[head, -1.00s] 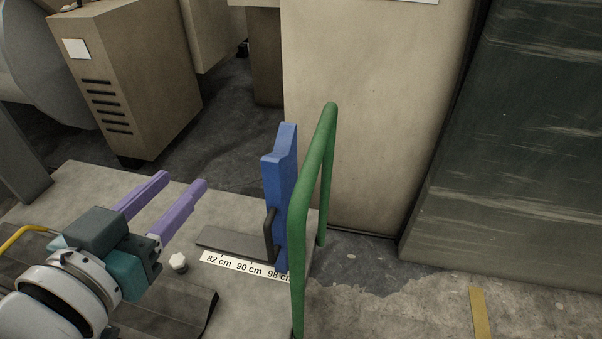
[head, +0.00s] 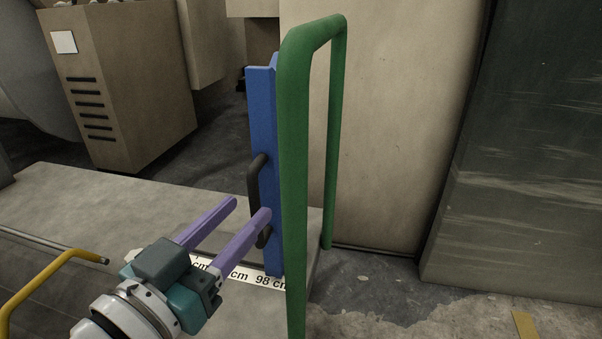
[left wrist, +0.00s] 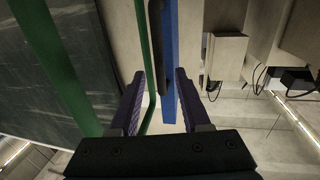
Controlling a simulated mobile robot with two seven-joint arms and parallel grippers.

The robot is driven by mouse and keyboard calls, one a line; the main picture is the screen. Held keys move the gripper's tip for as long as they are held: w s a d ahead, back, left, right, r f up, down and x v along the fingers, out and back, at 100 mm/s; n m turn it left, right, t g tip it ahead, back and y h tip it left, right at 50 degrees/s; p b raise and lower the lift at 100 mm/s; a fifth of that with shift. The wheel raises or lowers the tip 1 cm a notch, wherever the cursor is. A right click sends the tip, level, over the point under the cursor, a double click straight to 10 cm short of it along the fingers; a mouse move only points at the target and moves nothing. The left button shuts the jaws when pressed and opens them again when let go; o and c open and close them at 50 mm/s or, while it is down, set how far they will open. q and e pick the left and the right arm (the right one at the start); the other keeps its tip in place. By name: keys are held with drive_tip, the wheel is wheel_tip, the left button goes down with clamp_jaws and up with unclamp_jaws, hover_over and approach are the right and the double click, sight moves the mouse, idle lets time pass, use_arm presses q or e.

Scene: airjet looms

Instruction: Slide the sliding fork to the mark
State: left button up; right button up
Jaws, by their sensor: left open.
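The sliding fork (head: 262,120) is a blue upright with a dark handle (head: 254,185) on its side. It stands near the right end of the grey surface, by the 98 cm end of the scale label (head: 262,280). My left gripper (head: 253,205) is open, with purple fingers. In the head view its fingertips are close to the handle, and one finger overlaps it. In the left wrist view the blue fork (left wrist: 170,60) and the handle (left wrist: 155,40) show ahead, between the open fingers. I cannot tell whether they touch. My right gripper is out of view.
A green tubular rail (head: 295,150) stands just right of the fork. A yellow bent rod (head: 45,280) is at the lower left. A tan cabinet (head: 120,90) stands behind on the left, and a dark wrapped stack (head: 530,180) on the right. The grey surface (head: 110,200) left of the gripper is clear.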

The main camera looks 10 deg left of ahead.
sight(251, 204)
use_arm(q)
drive_tip(key=shift+b+x, duration=0.55)
drive_tip(key=shift+x, duration=1.4)
clamp_jaws()
drive_tip(key=shift+a, duration=0.1)
